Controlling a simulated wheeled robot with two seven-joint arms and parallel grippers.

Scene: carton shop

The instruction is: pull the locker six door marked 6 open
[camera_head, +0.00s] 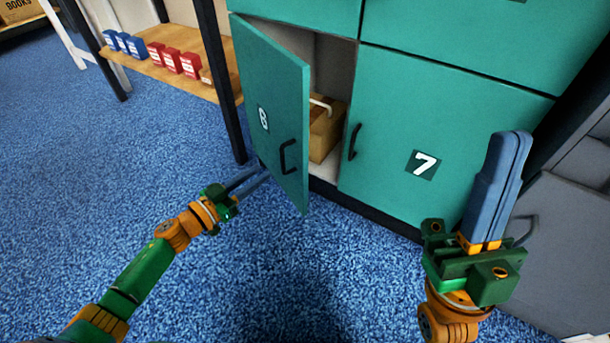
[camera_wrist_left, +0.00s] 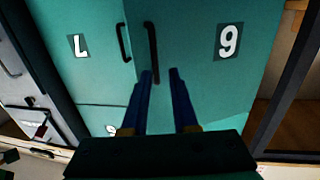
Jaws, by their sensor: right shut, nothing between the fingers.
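The locker six door (camera_head: 275,100), teal with a white 6 and a black bar handle (camera_head: 288,157), stands swung open, its free edge out toward me. My left gripper (camera_head: 264,173) is open and empty, low by the outer face of this door. In the left wrist view the picture is upside down: the 6 looks like a 9 on the door (camera_wrist_left: 205,85), and the handle (camera_wrist_left: 152,50) lies just beyond the open fingertips (camera_wrist_left: 161,72), not between them. My right gripper (camera_head: 508,140) is shut and empty, in front of locker 7 at the right.
A brown box (camera_head: 325,128) with a pale handle sits inside the open locker. Door 7 (camera_head: 390,125) is closed. A wooden shelf (camera_head: 150,66) with blue and red boxes stands at left behind a dark post (camera_head: 222,85). The blue carpet (camera_head: 130,160) is clear.

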